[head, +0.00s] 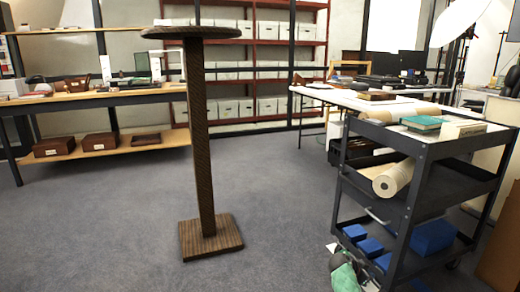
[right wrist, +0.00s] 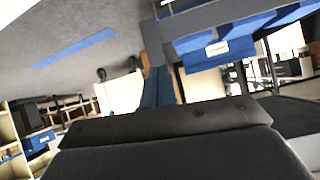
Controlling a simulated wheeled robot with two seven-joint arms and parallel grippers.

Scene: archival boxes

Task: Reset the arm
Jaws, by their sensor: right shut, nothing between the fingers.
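The task names no object, only my arm. In the right wrist view, the dark body of my right gripper (right wrist: 165,122) fills the bottom of the picture. It is shut and holds nothing. In the head view I cannot clearly make out its fingers. My left gripper is not in the frames.
A dark cart (head: 408,150) with a paper roll (head: 393,178) and blue boxes (head: 433,237) stands at the right. A round-topped pedestal (head: 200,135) stands in the middle. A workbench (head: 100,97) is at the left. Carpet (head: 285,200) between pedestal and cart is clear.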

